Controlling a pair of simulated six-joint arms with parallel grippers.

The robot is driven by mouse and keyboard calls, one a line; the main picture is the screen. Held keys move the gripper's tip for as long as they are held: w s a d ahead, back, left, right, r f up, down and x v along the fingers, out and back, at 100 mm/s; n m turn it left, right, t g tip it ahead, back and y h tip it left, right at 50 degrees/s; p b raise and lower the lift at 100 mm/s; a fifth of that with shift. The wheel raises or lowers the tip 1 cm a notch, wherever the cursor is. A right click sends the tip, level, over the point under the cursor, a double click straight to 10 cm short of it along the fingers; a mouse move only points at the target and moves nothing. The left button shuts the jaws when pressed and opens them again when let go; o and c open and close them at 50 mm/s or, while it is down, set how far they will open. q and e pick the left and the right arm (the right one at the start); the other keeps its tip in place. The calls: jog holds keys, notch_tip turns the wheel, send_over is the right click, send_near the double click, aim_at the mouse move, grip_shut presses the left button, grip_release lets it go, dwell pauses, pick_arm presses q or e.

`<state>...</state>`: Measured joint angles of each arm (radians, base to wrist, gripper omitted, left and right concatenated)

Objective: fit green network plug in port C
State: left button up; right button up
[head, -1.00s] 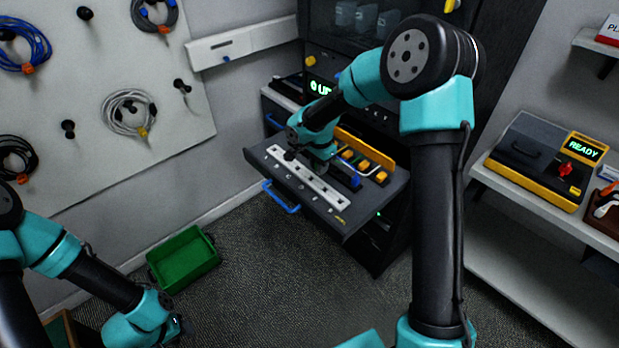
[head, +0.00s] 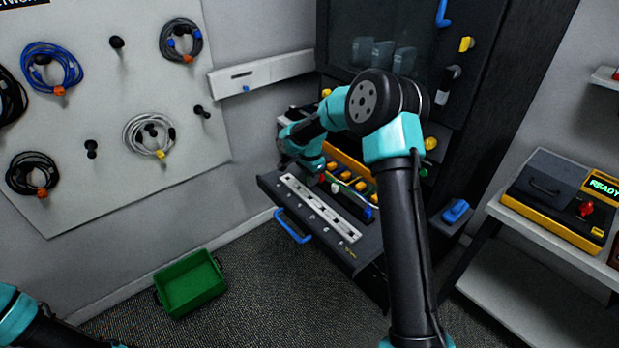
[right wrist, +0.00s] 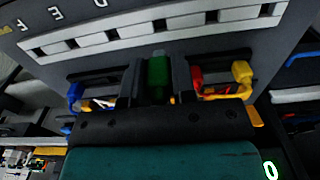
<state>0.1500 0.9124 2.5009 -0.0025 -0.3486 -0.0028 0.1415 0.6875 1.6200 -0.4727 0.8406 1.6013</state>
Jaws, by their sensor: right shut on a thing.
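In the right wrist view the green network plug (right wrist: 157,77) is clamped between the fingers of my right gripper (right wrist: 157,88). Its front end points at the pale port strip (right wrist: 135,35), just short of it, near one of the dark openings. The letters F, E and part of D show along the strip; the C label is not readable. In the head view the strip (head: 318,208) lies on the pulled-out drawer. My right gripper (head: 312,172) is at its far side, partly hidden by my arm, and the plug is not clear there. My left gripper is out of view.
Yellow, blue and red plugs lie behind the strip; a yellow plug (right wrist: 243,72) is close to the right finger. A blue drawer handle (head: 292,226) sticks out in front. A green bin (head: 190,284) stands on the floor. Cables hang on the wall board (head: 110,110).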

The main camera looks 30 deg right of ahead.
jog(key=shift+f, duration=2)
jog(key=shift+f, duration=1.5)
dwell(2.2)
jog(key=o, duration=1.5)
jog(key=shift+c, duration=0.2)
jog(key=shift+r, duration=0.1)
jog(key=shift+r, duration=3.4)
